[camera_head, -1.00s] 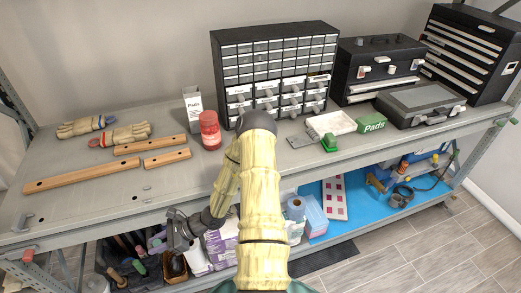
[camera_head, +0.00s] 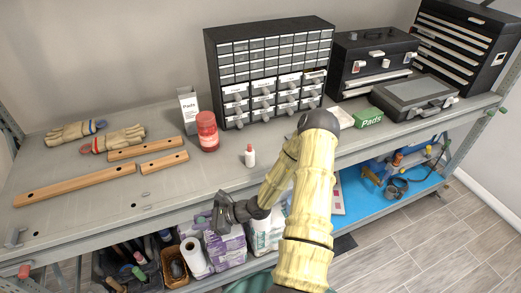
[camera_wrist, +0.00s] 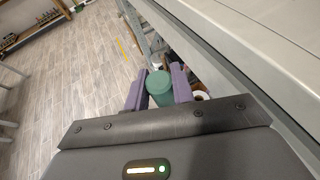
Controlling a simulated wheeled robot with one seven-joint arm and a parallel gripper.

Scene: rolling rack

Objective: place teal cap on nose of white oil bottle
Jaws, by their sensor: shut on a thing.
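My gripper (camera_head: 222,210) hangs in front of the bench's front edge, below the level of its top. In the wrist view its purple fingers (camera_wrist: 158,84) are shut on the teal cap (camera_wrist: 159,92), one finger on each side. The cap looks round and solid teal; in the head view I cannot make it out. A small white bottle (camera_head: 249,159) with a red tip, likely the oil bottle, stands upright on the bench top, behind and to the right of my gripper and apart from it. The wrist view does not show this bottle.
A red jar (camera_head: 207,135) and a white box (camera_head: 189,110) stand behind the bottle. Wooden bars (camera_head: 75,185) and gloves (camera_head: 113,140) lie at left. A drawer cabinet (camera_head: 268,75) stands at the back. The lower shelf holds a paper roll (camera_head: 194,258). The bench top around the bottle is clear.

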